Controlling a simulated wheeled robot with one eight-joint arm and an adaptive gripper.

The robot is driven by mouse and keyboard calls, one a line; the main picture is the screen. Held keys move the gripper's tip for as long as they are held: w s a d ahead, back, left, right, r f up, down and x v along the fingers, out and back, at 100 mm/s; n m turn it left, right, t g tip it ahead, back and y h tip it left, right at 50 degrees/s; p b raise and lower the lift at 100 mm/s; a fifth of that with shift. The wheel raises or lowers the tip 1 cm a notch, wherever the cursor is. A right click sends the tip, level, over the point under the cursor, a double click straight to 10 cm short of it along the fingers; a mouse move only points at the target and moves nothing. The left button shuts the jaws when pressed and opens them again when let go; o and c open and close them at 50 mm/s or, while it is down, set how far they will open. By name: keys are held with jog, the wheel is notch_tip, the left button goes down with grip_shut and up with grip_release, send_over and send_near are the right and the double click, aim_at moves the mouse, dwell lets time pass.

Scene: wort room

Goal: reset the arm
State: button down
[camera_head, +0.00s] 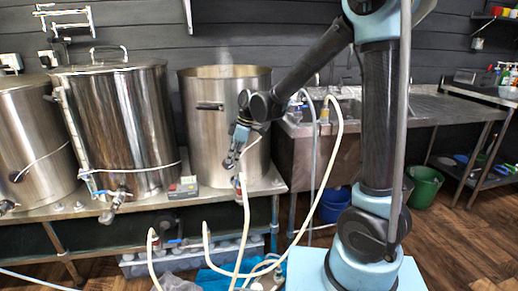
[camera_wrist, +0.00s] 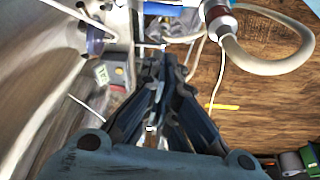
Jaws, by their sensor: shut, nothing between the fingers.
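My arm rises from my light blue base at the right of the head view and bends over to the left. My gripper (camera_head: 230,165) hangs fingers down in front of the open steel pot (camera_head: 213,125), above the front part of the steel bench (camera_head: 140,207). In the wrist view my gripper (camera_wrist: 158,60) has its dark fingers together at the tips, with nothing between them. I cannot tell from these views whether the fingers touch the pot or the hose beside them.
A lidded steel kettle (camera_head: 124,115) and a small control box (camera_head: 183,188) stand left of the pot. A white hose (camera_head: 244,225) hangs close to my gripper. A sink (camera_head: 335,112) is behind my arm. Blue (camera_head: 334,205) and green (camera_head: 424,187) buckets stand on the right.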

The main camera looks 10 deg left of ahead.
jog(key=s+d+r+m+t, duration=0.1)
jog(key=d+r+m, duration=0.15)
jog(key=d, duration=0.65)
jog(key=s+d+r+m+h, duration=0.1)
jog(key=d+m, duration=0.3)
jog(key=d, duration=0.5)
jog(key=s+d+r+m+t, duration=0.1)
jog(key=d+r+m, duration=0.15)
jog(key=d, duration=0.65)
jog(key=s+d+f+m+h, duration=0.1)
jog(key=s+d+f+m, duration=0.1)
jog(key=d, duration=0.4)
jog(key=s+d+f+m, duration=0.3)
jog(key=s+d+m, duration=0.2)
jog(key=s, duration=0.2)
jog(key=s+d+f+m+t+h, duration=0.1)
jog(key=s+d+f+m, duration=0.1)
jog(key=s+d+m, duration=0.2)
jog(key=s+d, duration=0.1)
jog(key=d, duration=0.1)
jog(key=shift+d+f+h, duration=0.3)
jog(key=shift+d+f, duration=0.05)
jog(key=shift+f, duration=0.05)
